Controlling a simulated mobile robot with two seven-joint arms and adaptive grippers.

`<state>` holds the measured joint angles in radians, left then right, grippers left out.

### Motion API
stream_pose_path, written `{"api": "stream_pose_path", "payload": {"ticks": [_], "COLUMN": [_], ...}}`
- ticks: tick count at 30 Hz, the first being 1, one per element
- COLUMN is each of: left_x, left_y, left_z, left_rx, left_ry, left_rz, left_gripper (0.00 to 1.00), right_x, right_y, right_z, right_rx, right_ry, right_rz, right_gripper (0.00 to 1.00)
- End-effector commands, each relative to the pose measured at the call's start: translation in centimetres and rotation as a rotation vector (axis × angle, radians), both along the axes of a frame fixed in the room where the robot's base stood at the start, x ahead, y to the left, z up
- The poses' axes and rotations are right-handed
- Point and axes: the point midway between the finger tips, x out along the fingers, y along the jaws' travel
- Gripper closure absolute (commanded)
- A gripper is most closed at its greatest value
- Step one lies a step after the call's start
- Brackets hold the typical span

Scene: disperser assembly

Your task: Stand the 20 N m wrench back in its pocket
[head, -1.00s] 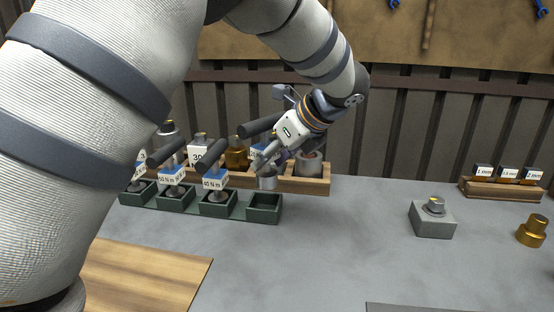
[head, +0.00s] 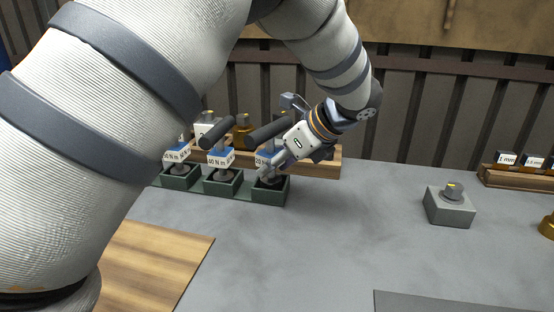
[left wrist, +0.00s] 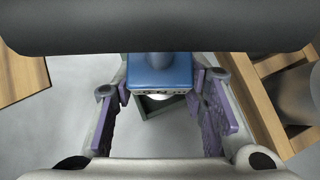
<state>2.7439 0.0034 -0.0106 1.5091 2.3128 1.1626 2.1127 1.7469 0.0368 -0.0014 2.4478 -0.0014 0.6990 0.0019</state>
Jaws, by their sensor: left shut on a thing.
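The 20 N m wrench, with a black crossbar handle (head: 268,133), a blue body (left wrist: 160,72) and a white label (head: 263,161), stands about upright. My left gripper (head: 272,168) is shut on it below the handle; in the left wrist view the purple fingers (left wrist: 160,98) flank the blue body. The wrench's lower end is at the mouth of the rightmost green pocket (head: 272,194); I cannot tell whether it touches the bottom. The pocket partly shows below the body in the wrist view (left wrist: 158,128). My right gripper is not in view.
Other wrenches, one with a black handle (head: 218,135), stand in green pockets to the left. A wooden rack (head: 325,165) is close behind. A grey block (head: 450,207) with a metal fitting stands right. The grey table between is clear; a wooden board (head: 160,262) lies in front.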

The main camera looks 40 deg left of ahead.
Motion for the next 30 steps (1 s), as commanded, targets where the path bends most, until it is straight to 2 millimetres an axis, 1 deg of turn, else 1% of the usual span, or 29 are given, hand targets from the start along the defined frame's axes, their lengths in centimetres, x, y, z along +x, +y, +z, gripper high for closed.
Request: {"api": "stream_pose_path", "payload": {"ticks": [7,24,25,26,27,28,30], "left_x": [0.0,0.0,0.0,0.0,0.0,0.0,0.0], "left_y": [0.0,0.0,0.0,0.0,0.0,0.0,0.0], "left_z": [0.2,-0.9,-0.9,-0.9,-0.9,-0.9,-0.9], "left_rx": [0.002,0.002,0.002,0.002,0.002,0.002,0.002], "left_ry": [-0.002,0.0,-0.001,-0.001,-0.001,-0.001,-0.001], "left_rz": [-0.001,-0.001,-0.001,-0.001,-0.001,-0.001,-0.001], "left_gripper": [1.0,1.0,0.57,0.5,0.41,0.38,0.38], "right_x": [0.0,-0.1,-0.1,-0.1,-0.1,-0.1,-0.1], "right_y": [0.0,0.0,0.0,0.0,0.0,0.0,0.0], "right_z": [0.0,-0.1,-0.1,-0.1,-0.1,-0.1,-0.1], "right_rx": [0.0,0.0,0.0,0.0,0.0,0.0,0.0], "right_ry": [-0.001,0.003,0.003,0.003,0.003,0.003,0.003], "right_rz": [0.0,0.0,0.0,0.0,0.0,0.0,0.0], "right_gripper": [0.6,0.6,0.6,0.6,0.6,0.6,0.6]}}
